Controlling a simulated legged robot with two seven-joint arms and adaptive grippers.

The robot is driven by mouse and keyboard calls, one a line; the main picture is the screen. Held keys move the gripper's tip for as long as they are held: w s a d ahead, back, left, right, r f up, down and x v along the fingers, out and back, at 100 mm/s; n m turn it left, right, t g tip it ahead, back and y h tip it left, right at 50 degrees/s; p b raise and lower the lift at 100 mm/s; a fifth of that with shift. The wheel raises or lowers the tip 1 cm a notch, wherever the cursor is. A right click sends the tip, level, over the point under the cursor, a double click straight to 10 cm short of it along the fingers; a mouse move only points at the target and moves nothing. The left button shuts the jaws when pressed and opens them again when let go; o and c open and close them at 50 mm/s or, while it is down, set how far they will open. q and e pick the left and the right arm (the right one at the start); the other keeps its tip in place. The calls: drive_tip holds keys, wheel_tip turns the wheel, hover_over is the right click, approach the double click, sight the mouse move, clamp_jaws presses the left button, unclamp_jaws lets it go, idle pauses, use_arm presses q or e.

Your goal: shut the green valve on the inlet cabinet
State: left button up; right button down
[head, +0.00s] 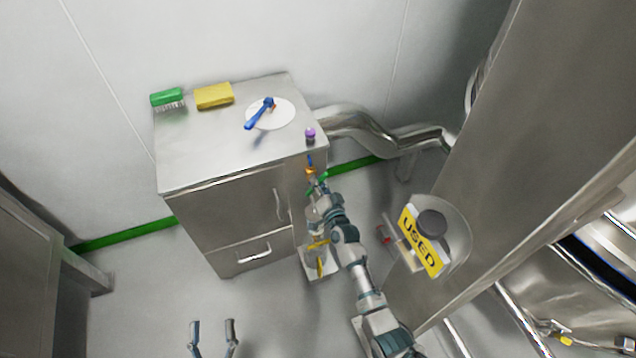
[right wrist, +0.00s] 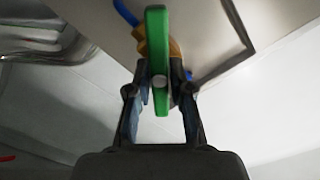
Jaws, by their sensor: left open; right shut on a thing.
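The green valve handle (right wrist: 157,40) is a flat lever with a round pale bolt, on a brass body (right wrist: 176,48) beside the cabinet's side. In the head view the green handle (head: 317,184) is small and partly hidden by my right gripper (head: 316,188). My right gripper (right wrist: 159,88) is shut on the handle, one finger on each side in the right wrist view. The steel cabinet (head: 225,215) stands by the wall, the valve at its right side. My left gripper (head: 212,326) is open and empty in front of the cabinet, low in the head view.
On the cabinet top are a green brush (head: 167,97), a yellow sponge (head: 214,96), a white disc (head: 284,112) with a blue-handled tool (head: 260,114), and a purple knob (head: 310,134). A large steel housing (head: 480,150) with a USED sign (head: 421,242) stands close right of my right arm.

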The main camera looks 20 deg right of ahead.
drive_tip(key=m, duration=0.2)
drive_tip(key=shift+d+f+m, duration=0.1)
drive_tip(key=shift+d+m, duration=0.05)
drive_tip(key=shift+m, duration=0.25)
drive_tip(key=m, duration=0.2)
drive_tip(key=shift+d+f+m, duration=0.1)
drive_tip(key=shift+f+m, duration=0.05)
drive_tip(key=shift+m, duration=0.25)
drive_tip(key=m, duration=0.2)
drive_tip(key=shift+f+m, duration=0.2)
drive_tip(key=shift+m, duration=0.2)
use_arm(q)
drive_tip(key=shift+f, duration=0.2)
use_arm(e)
drive_tip(key=shift+m, duration=0.8)
drive_tip(key=shift+f, duration=0.1)
drive_tip(key=c, duration=1)
unclamp_jaws()
drive_tip(key=shift+d, duration=0.1)
drive_tip(key=shift+c, duration=0.2)
use_arm(q)
drive_tip(key=shift+w+d+r, duration=0.1)
drive_tip(key=shift+w, duration=0.05)
